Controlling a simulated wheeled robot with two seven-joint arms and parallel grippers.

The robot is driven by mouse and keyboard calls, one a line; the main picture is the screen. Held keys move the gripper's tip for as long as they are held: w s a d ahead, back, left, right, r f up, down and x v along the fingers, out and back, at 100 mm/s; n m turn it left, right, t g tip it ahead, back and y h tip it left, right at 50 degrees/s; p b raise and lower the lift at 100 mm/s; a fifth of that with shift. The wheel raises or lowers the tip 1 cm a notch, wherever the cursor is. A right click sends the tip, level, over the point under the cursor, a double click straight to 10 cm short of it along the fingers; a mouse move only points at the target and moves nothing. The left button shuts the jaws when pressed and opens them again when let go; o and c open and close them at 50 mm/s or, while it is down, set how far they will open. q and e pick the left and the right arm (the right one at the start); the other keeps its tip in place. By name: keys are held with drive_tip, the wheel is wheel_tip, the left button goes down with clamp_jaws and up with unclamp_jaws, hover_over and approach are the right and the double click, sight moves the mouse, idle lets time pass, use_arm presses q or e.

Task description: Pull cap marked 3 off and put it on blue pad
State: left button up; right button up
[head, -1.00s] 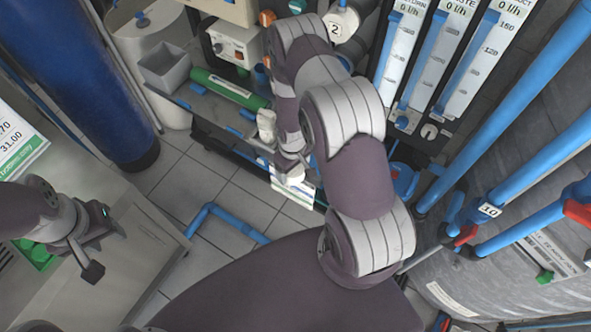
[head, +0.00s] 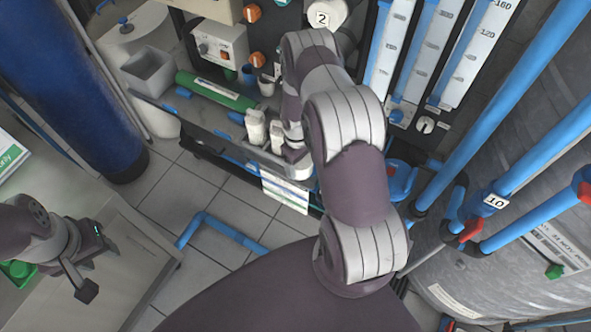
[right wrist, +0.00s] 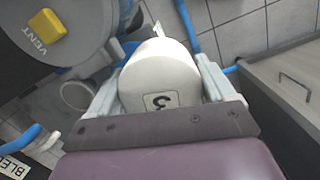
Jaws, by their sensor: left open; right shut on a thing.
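The cap marked 3 (right wrist: 160,75) is a white round cap between the fingers of my right gripper (right wrist: 160,72), its black 3 appearing upside down in the right wrist view. The gripper is shut on it. In the head view my right gripper (head: 296,152) is by the front edge of the shelf, partly hidden by my right arm, with a white round part below it (head: 299,170). I cannot tell whether the cap is still seated on anything. My left gripper (head: 88,268) is open and empty at lower left. I cannot clearly make out the blue pad.
A cap marked 2 (head: 322,19) is above. Blue pipes (head: 495,190) fill the right. A grey cabinet (head: 120,245) stands at left, with tiled floor beyond.

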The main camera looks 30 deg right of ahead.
drive_tip(key=d+f+b, duration=0.1)
drive_tip(key=w+d+f+b, duration=0.1)
drive_tip(key=d+f+b, duration=0.1)
drive_tip(key=shift+w+d+f, duration=0.1)
drive_tip(key=shift+w+d, duration=0.05)
drive_tip(key=shift+w, duration=0.15)
drive_tip(key=shift+w+f+b, duration=0.1)
drive_tip(key=shift+f+b, duration=0.55)
drive_tip(key=shift+d, duration=0.1)
drive_tip(key=o, duration=1.3)
wheel_tip(320, 180, up, 8)
drive_tip(key=p, duration=0.6)
drive_tip(key=shift+r, duration=0.1)
